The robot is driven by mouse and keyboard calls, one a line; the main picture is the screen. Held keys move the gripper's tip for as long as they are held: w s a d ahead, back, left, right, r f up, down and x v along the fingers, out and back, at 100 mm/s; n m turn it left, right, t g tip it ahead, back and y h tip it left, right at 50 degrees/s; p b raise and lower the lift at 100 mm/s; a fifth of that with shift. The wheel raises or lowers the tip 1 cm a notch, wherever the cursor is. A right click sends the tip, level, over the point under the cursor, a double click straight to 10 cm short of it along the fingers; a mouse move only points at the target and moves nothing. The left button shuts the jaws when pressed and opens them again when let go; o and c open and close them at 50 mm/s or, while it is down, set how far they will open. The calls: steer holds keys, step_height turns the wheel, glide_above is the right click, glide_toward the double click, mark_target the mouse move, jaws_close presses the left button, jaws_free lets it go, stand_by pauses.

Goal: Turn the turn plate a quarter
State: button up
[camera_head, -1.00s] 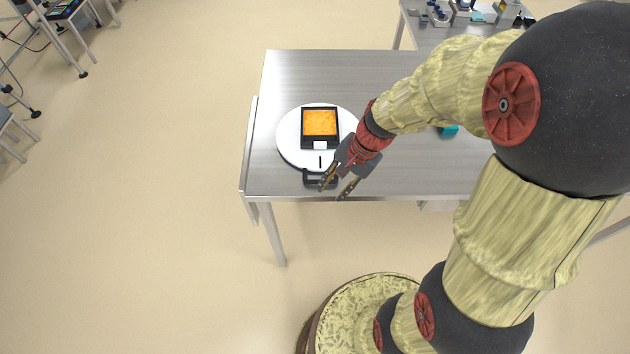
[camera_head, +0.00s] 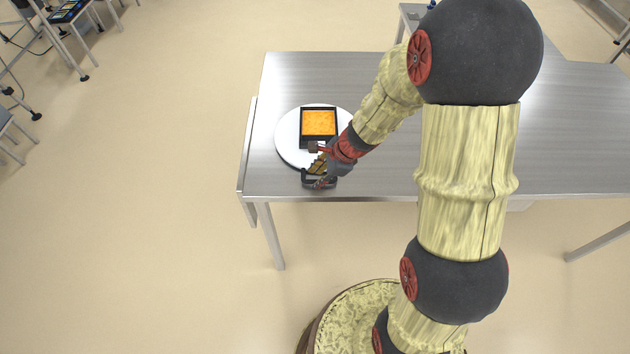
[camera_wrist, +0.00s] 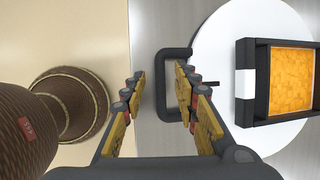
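The turn plate (camera_head: 287,140) is a white round disc at the left end of the steel table. It also shows in the wrist view (camera_wrist: 225,35). A black tray with orange contents (camera_head: 319,123) sits on it, with a white patch on the tray's near side. A black U-shaped handle (camera_wrist: 161,100) is at the plate's near edge. My gripper (camera_wrist: 160,75) is open. In the wrist view its fingers appear on either side of the handle's outer bar, with a gap to each side. In the head view my gripper (camera_head: 319,174) partly hides the handle.
The steel table (camera_head: 440,165) is bare to the right of the plate, partly hidden behind my arm. The handle lies close to the table's front edge. A short black mark (camera_wrist: 211,84) is on the plate near the handle. Open floor lies left of the table.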

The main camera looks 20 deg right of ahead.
steer(key=shift+b+x, duration=0.3)
steer(key=shift+x, duration=0.8)
steer(key=shift+c, duration=1.1)
jaws_close()
